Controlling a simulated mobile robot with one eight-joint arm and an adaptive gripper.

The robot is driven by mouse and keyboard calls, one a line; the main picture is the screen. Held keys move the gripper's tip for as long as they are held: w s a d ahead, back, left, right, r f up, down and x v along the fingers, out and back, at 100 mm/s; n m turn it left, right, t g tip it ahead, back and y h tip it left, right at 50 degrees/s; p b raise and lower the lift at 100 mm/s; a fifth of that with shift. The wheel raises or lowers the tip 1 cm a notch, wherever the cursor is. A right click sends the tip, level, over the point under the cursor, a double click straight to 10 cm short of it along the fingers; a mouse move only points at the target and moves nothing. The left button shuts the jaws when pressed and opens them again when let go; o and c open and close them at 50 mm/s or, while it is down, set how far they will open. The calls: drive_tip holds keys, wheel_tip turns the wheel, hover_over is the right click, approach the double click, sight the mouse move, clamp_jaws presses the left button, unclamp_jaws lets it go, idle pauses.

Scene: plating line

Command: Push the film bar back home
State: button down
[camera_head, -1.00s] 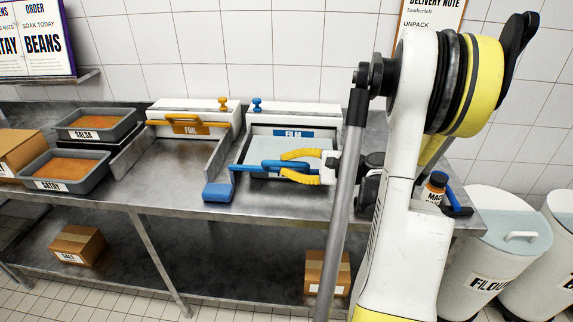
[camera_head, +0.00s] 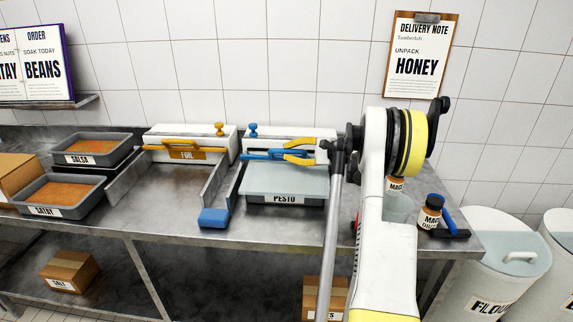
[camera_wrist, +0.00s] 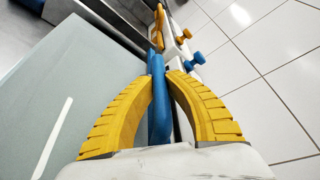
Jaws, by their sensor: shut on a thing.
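The blue film bar (camera_head: 262,156) lies across the front of the white film dispenser (camera_head: 310,133), behind the pesto tray. My gripper (camera_head: 296,150) reaches in from the right and is shut on the bar. In the wrist view, the yellow fingers (camera_wrist: 164,82) close on both sides of the blue bar (camera_wrist: 159,115). The pesto tray (camera_head: 285,198) has a pale, glossy sheet (camera_head: 285,178) over its top. The FILM label is not visible now. I cannot tell whether the bar touches the dispenser.
The foil dispenser (camera_head: 190,138) with its orange bar (camera_head: 180,152) stands at the left. Salsa (camera_head: 93,159) and satay (camera_head: 40,211) trays sit further left.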

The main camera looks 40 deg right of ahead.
drive_tip(key=w+d, duration=0.3)
drive_tip(key=shift+d, duration=0.35)
drive_tip(key=shift+w+r, duration=0.1)
drive_tip(key=c, duration=1.4)
unclamp_jaws()
drive_tip(key=shift+o, duration=0.2)
drive_tip(key=shift+w+d, duration=0.1)
drive_tip(key=shift+d, duration=0.05)
drive_tip(key=v, duration=1.2)
